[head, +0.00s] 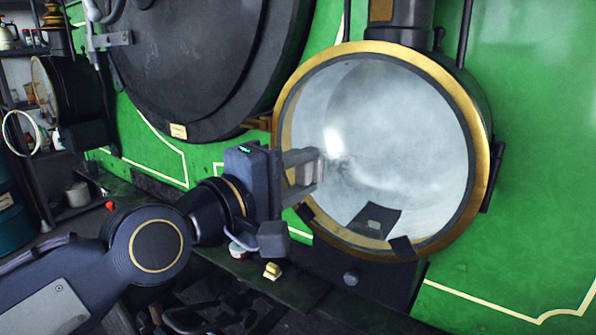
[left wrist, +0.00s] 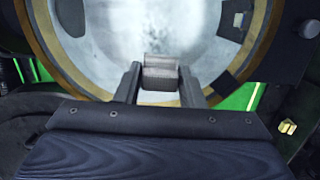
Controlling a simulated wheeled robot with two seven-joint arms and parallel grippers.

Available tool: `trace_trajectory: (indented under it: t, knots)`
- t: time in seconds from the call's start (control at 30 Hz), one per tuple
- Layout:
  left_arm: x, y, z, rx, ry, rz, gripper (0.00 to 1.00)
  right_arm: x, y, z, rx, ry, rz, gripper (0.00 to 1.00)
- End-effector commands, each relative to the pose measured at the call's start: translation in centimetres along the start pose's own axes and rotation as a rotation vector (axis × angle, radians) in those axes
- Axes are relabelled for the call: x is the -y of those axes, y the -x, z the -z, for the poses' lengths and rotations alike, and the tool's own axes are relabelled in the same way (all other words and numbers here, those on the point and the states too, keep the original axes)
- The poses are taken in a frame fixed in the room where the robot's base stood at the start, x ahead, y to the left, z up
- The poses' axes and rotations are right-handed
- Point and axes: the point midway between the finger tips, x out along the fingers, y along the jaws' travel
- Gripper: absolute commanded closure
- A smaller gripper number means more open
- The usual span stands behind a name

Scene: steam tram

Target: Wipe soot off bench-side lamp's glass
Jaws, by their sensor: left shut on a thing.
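A large round lamp with a brass rim (head: 484,150) stands on the green tram front. Its glass (head: 400,130) is pale and cloudy, with a faint grey smudge near the gripper. It also fills the top of the left wrist view (left wrist: 115,35). My left gripper (head: 312,170) is in front of the left part of the glass. It is shut on a small grey block-like pad (left wrist: 160,72). The pad's face is at or very near the glass; I cannot tell if it touches. My right gripper is out of view.
A second brass-rimmed lamp (head: 45,88) is at the far left, by shelves (head: 75,210) with cans. A dark round door (head: 190,60) lies between the lamps. A small yellowish block (head: 272,271) sits on the dark ledge below.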

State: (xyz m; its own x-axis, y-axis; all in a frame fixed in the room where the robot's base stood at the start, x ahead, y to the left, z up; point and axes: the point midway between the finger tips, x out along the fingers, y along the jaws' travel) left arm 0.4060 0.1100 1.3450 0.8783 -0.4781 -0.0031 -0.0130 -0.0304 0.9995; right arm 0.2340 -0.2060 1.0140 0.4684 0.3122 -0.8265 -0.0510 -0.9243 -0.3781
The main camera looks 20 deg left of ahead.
Motion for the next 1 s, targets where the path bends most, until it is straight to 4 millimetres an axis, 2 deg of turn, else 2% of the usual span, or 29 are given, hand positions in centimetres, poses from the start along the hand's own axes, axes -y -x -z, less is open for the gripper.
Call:
trace_trajectory:
  t: [0.57,1.0]
  knots:
    - [-0.1,-0.9,0.0,0.001,0.000,0.001,0.83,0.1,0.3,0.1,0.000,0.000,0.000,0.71]
    - [-0.4,-1.4,-3.5,-0.001,-0.001,0.003,0.83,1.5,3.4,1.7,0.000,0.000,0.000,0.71]
